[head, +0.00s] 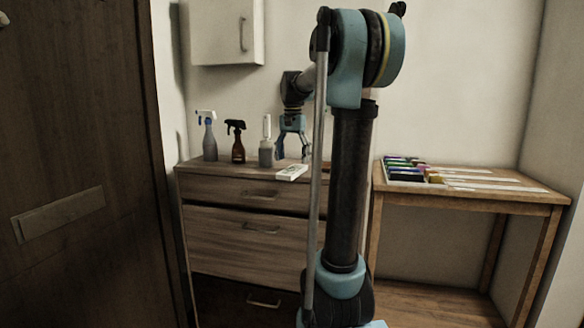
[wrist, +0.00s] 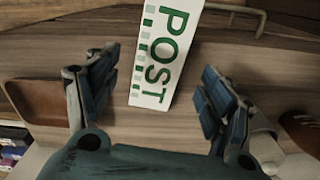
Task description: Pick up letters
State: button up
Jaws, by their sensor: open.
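A flat white piece marked POST in green (wrist: 166,50), which looks like the letters, lies on the top of the drawer chest. In the head view the white piece (head: 292,172) is near the chest's front edge, and its print is too small to read. My gripper (head: 292,150) hangs above the chest top, just behind and above it. In the wrist view my gripper (wrist: 160,78) is open, with a finger on either side of the near end of the POST piece. Neither finger visibly touches it.
A grey spray bottle (head: 209,140), a brown spray bottle (head: 238,145) and a clear pump bottle (head: 266,150) stand left of my gripper. A brown tray (wrist: 38,103) shows in the wrist view. A wooden table (head: 480,196) at right bears coloured items and white strips.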

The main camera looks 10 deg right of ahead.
aim_at(293, 169)
notch_tip(293, 169, up, 8)
dwell(0.4)
jog(key=shift+f, duration=0.15)
